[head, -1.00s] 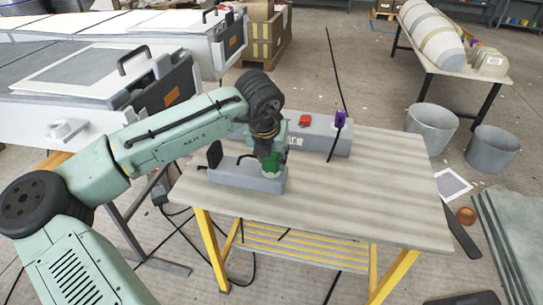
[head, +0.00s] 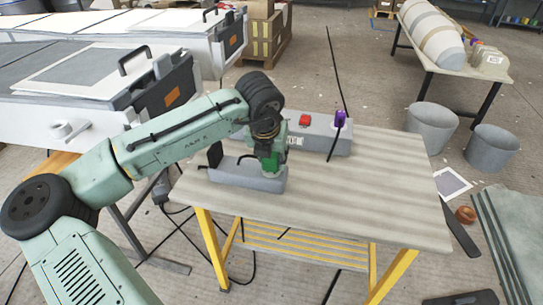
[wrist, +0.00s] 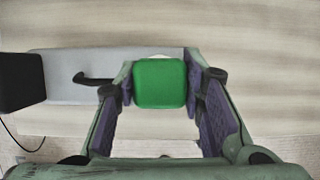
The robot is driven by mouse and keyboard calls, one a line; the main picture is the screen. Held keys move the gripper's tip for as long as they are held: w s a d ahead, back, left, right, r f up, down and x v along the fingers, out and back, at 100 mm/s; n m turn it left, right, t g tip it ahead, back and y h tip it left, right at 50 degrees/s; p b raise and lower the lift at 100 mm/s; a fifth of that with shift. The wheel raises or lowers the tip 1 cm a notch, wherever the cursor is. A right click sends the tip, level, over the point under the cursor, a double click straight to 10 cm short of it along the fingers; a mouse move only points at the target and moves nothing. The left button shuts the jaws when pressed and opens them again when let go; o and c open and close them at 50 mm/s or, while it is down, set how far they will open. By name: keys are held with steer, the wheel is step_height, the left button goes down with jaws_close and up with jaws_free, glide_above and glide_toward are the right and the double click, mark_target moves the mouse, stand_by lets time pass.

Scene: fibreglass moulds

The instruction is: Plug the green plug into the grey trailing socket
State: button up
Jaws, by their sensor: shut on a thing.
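The green plug (head: 270,164) is held in my gripper (head: 271,160) over the right end of the grey trailing socket (head: 240,182). In the wrist view the green plug (wrist: 160,83) sits between both fingers, with its green back facing the camera. The grey trailing socket (wrist: 75,62) runs left from under it, with a black plug (wrist: 20,82) at its far left end. The plug's underside and the outlet beneath it are hidden, so I cannot tell whether the pins are in.
The trailing socket lies on a wooden-topped bench (head: 380,200) with yellow legs. Behind it is a longer grey box (head: 320,126) with a red switch (head: 305,119) and a purple plug (head: 340,118). The bench top to the right is clear.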

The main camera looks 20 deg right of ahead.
steer(key=shift+f, duration=0.55)
steer(key=o, duration=1.1)
steer(key=shift+o, duration=0.2)
steer(key=v, duration=1.2)
